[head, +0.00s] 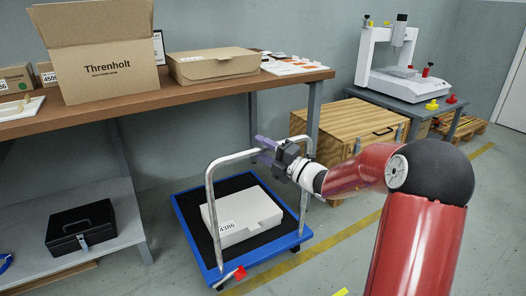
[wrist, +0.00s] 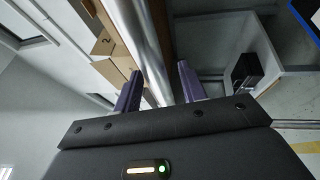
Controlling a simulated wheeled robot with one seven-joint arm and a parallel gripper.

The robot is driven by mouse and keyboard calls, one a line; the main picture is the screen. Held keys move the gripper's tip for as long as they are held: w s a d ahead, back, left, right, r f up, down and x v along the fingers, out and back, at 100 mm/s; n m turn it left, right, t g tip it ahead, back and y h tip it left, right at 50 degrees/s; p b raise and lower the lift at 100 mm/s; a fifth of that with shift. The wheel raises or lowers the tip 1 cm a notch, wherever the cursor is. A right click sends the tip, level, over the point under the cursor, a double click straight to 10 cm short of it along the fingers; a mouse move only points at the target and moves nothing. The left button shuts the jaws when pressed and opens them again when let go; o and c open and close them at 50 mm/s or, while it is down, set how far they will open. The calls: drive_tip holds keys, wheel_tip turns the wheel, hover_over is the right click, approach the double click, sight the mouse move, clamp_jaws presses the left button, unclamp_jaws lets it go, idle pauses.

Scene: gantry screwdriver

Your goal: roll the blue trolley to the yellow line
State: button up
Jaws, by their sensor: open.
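The blue trolley (head: 192,235) stands on the floor below the workbench, its dark deck carrying a closed pale case (head: 248,216) labelled 4386. Its tubular metal handle (head: 211,205) rises in a U shape at the near side. A red pedal (head: 240,272) sits at its front corner. My gripper (head: 262,151) is at the handle's top bar, with its purple fingers open. In the wrist view the metal bar (wrist: 147,45) passes between the two spread fingers (wrist: 160,88). Whether either finger touches it, I cannot tell. The yellow line (head: 335,237) runs diagonally across the floor, right of the trolley.
A workbench (head: 200,92) with cardboard boxes stands behind and left of the trolley. A wooden crate (head: 345,128) and a table with a white machine (head: 385,60) stand at the back right. A black box (head: 82,226) lies on the lower shelf. Floor right of the trolley looks clear.

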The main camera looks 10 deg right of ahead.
clamp_jaws()
idle(0.3)
